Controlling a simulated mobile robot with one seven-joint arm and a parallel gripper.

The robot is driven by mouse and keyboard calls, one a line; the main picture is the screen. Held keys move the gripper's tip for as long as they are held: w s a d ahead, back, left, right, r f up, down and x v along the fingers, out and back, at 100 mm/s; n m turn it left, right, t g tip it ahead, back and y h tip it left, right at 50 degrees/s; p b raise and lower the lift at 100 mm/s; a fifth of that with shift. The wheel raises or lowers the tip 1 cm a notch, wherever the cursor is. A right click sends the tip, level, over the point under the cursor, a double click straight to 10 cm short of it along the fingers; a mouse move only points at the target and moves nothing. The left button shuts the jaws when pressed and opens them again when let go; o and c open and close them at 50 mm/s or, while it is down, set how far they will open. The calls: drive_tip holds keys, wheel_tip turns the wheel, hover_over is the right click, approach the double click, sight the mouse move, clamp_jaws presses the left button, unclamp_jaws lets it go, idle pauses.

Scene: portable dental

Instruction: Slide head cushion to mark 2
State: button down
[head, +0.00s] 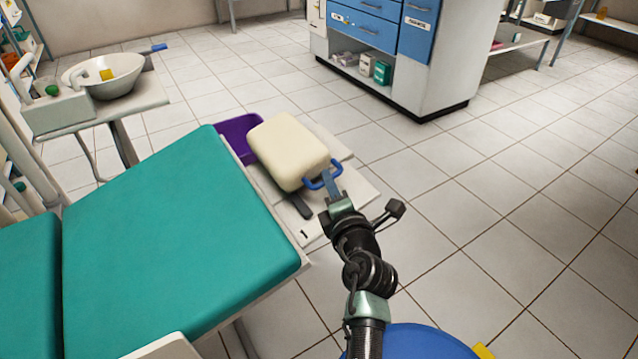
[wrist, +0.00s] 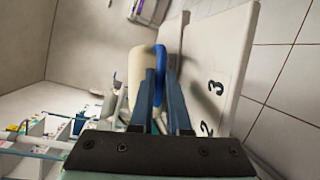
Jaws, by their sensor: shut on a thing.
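The cream head cushion (head: 289,150) sits on the pale board (head: 345,197) at the end of the teal dental chair (head: 180,235) in the head view. A blue loop handle (head: 324,175) is on its near right side. My gripper (head: 328,180) is shut on this handle. In the wrist view, my gripper's fingers (wrist: 160,85) close around the blue handle (wrist: 160,62), with part of the cream cushion (wrist: 138,72) behind. The board (wrist: 222,60) carries black marks "2" and "3" beside the fingers. Which mark the cushion lines up with, I cannot tell.
A purple bin (head: 238,137) stands behind the cushion. A white basin (head: 105,78) is at the upper left. A blue-drawered cabinet (head: 400,50) stands at the back. A blue round seat (head: 410,343) is at the bottom. The tiled floor at right is clear.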

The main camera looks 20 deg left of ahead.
drive_tip(key=shift+w+d+r, duration=0.3)
drive_tip(key=shift+w+d, duration=0.45)
drive_tip(key=shift+w, duration=0.05)
drive_tip(key=c, duration=0.9)
unclamp_jaws()
drive_tip(key=shift+a, duration=0.1)
drive_tip(key=shift+s, duration=0.15)
drive_tip(key=p+v, duration=0.5)
drive_tip(key=v, duration=0.7)
drive_tip(key=shift+s+d+r+p, duration=0.1)
drive_tip(key=shift+s+d+p, duration=0.15)
drive_tip(key=shift+s+p, duration=0.1)
